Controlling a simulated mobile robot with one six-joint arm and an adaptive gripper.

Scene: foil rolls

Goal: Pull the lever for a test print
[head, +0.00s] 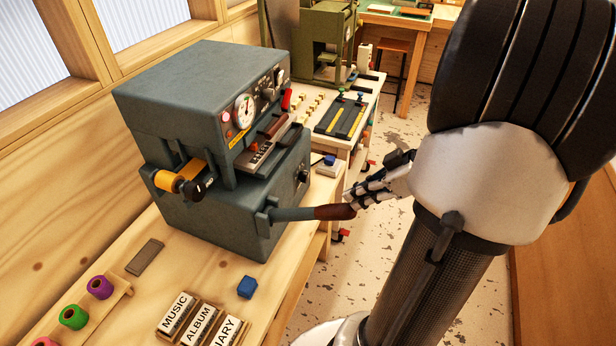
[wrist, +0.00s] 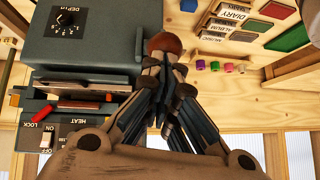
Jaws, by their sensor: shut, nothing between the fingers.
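The grey-blue foil press (head: 205,130) stands on the wooden bench. Its lever, a grey rod with a brown grip (head: 333,212), sticks out from the lower front toward the right, roughly level. My gripper (head: 356,201) is at the outer end of the grip, its fingers shut and empty. In the wrist view the round brown grip end (wrist: 164,42) shows just beyond the closed fingertips (wrist: 160,62). The fingertips look against or very close to the grip; I cannot tell if they touch. The fingers hide part of the lever in the wrist view.
Foil rolls (head: 73,317) sit on a wooden holder at the lower left. Type blocks (head: 198,320) and a small blue block (head: 247,287) lie on the bench. A second bench with a green machine (head: 322,40) stands behind. Open floor (head: 375,255) lies right of the bench.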

